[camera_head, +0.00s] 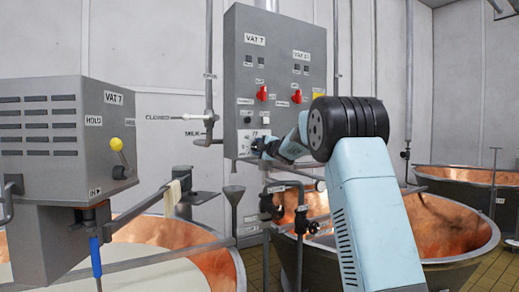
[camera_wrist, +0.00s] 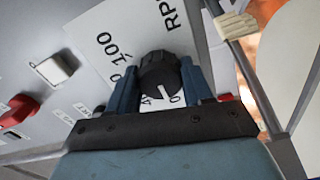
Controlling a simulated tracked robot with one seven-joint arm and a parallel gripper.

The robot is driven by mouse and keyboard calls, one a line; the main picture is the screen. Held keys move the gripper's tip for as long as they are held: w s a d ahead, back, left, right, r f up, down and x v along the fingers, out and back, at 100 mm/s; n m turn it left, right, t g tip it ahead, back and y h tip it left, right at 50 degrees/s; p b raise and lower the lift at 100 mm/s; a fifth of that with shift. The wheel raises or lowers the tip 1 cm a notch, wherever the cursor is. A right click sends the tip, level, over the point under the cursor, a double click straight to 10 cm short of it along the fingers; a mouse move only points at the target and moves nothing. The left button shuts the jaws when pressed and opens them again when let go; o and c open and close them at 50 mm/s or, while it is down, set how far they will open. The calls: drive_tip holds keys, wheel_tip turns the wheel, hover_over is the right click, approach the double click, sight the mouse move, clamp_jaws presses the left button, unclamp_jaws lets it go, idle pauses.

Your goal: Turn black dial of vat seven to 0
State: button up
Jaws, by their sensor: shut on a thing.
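The black dial (camera_wrist: 160,76) sits on a white scale plate (camera_wrist: 112,38) marked RPM, with 100 and 0 among its printed numbers. My gripper (camera_wrist: 160,85) is shut on the dial, one blue-grey finger on each side of it. The dial's pointer and exact setting cannot be made out. In the head view my gripper (camera_head: 262,149) is at the lower left of the grey control panel (camera_head: 282,50) labelled VAT 7, and it and my arm hide the dial there.
Red switches (camera_head: 262,94) and (camera_head: 296,96) sit above on the panel. In the wrist view a red switch (camera_wrist: 20,108) and a white button (camera_wrist: 54,68) lie left of the dial.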

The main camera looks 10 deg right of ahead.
drive_tip(key=shift+d+f, duration=0.2)
drive_tip(key=shift+f, duration=0.25)
drive_tip(key=o, duration=0.8)
drive_tip(key=shift+w, duration=0.1)
drive_tip(key=shift+o, duration=1.2)
drive_tip(key=shift+r, duration=0.1)
drive_tip(key=shift+a+r, duration=0.1)
drive_tip(key=shift+r, duration=0.05)
drive_tip(key=v, duration=1.3)
drive_tip(key=shift+s, duration=0.35)
